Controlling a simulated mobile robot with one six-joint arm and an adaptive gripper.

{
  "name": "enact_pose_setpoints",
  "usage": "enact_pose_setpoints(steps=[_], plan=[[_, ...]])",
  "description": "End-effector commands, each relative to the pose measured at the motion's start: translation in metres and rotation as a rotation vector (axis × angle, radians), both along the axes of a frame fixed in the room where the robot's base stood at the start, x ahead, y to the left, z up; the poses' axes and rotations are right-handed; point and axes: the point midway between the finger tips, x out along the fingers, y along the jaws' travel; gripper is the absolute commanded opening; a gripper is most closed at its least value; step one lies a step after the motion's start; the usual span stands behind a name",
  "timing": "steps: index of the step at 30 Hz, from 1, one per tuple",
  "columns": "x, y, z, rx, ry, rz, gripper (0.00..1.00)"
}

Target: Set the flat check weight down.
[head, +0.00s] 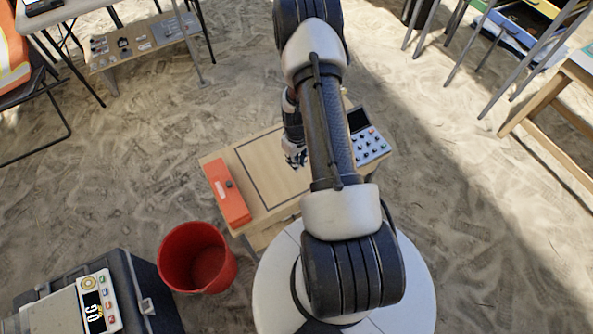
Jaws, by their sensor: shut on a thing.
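My gripper (296,157) is over the small wooden table (240,151), partly hidden behind my arm. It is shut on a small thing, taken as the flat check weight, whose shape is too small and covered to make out. I cannot tell whether that thing touches the table top. A dark square outline (262,203) marks the table top, just left of and below the gripper.
An orange box (229,199) with a dark round spot lies at the table's left edge. A device with buttons (370,146) is at its right. A red bucket (224,264) and a case with a scale display (97,303) stand lower left.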

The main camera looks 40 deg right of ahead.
Motion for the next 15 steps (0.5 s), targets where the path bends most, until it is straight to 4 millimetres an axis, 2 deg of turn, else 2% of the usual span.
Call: enact_pose_setpoints(steps=[1,7,12,15], plan=[[0.000,0.000,-0.007,0.000,0.000,0.000,0.00],[0.000,0.000,-0.019,0.000,0.000,0.000,0.00],[0.000,0.000,-0.046,0.001,0.001,0.000,0.00],[0.000,0.000,-0.055,0.000,0.000,0.000,0.00]])
